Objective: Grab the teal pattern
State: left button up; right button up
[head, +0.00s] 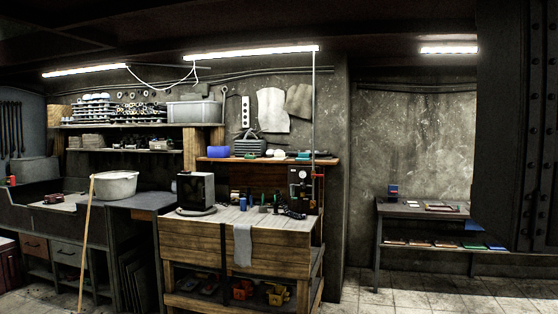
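I cannot make out the teal pattern with certainty. A small teal-looking item (304,154) lies on the wall shelf above the wooden workbench, near the shelf's right part. Flat pieces, some bluish or greenish (495,247), lie on the lower shelf of the side table at the right. All of these are far off and too small to identify. Neither of my grippers is in view.
A wooden workbench (205,240) with a grey cloth (242,245) stands in the middle. A broom-like stick (86,245) and a large pale pot (115,184) are at the left. A dark riveted column (515,130) blocks the right. Tiled floor (420,293) is free before the side table (400,211).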

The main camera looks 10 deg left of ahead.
aim_at(302, 156)
jog(key=i+z, duration=0.4)
jog(key=i, duration=3.1)
jog(key=i+l+z, duration=0.15)
jog(key=i, duration=1.35)
